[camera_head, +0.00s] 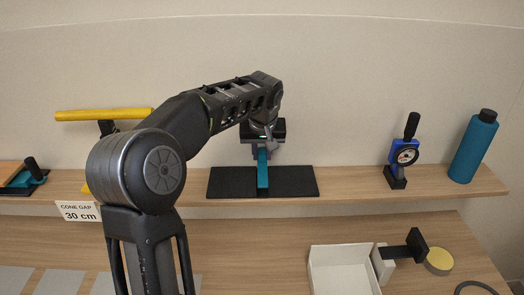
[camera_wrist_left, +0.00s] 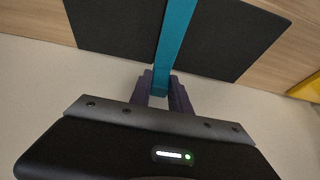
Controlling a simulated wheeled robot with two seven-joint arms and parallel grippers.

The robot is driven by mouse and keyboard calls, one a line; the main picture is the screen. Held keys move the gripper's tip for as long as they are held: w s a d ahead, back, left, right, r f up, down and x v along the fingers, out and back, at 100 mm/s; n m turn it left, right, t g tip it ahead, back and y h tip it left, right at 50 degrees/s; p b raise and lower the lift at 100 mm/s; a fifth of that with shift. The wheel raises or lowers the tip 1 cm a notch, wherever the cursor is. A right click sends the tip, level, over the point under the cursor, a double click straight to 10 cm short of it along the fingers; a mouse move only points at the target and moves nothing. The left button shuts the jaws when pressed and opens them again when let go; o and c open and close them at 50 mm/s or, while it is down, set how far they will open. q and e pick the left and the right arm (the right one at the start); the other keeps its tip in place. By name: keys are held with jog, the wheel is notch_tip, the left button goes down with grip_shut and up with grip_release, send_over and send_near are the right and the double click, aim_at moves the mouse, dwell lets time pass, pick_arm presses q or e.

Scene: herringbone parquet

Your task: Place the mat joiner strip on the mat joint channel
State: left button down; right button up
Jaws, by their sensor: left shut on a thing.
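The teal mat joiner strip (camera_head: 262,173) is held at its far end by my left gripper (camera_head: 261,150). In the head view the strip runs toward the front over the middle of the black mat (camera_head: 293,182) on the shelf. In the left wrist view the strip (camera_wrist_left: 176,32) passes between the two dark mat halves (camera_wrist_left: 225,42), and the purple-grey fingers (camera_wrist_left: 161,88) are closed at its end. The strip covers the mat joint channel, so the channel is mostly hidden. I cannot tell whether the strip touches the mat. My right gripper is out of view.
On the shelf (camera_head: 350,183), a blue gauge with a black handle (camera_head: 404,155) and a teal bottle (camera_head: 473,147) stand right. A yellow bar (camera_head: 104,114) is left. Below are a white open box (camera_head: 343,253), a tape roll (camera_head: 438,262) and a "CONE GAP 30 cm" sign (camera_head: 79,211).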

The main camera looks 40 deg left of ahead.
aim_at(262, 159)
pick_arm(q)
jog(key=shift+f+b, duration=0.55)
jog(key=shift+f, duration=0.45)
jog(key=shift+f+b, duration=0.45)
jog(key=shift+f, duration=0.1)
jog(key=c, duration=1.1)
grip_release()
jog(key=shift+c, duration=0.2)
jog(key=shift+o, duration=0.5)
jog(key=shift+o, duration=1.1)
jog(key=shift+r, duration=0.1)
jog(key=shift+r+p, duration=3.85)
jog(key=shift+r, duration=1.1)
jog(key=shift+r, duration=0.1)
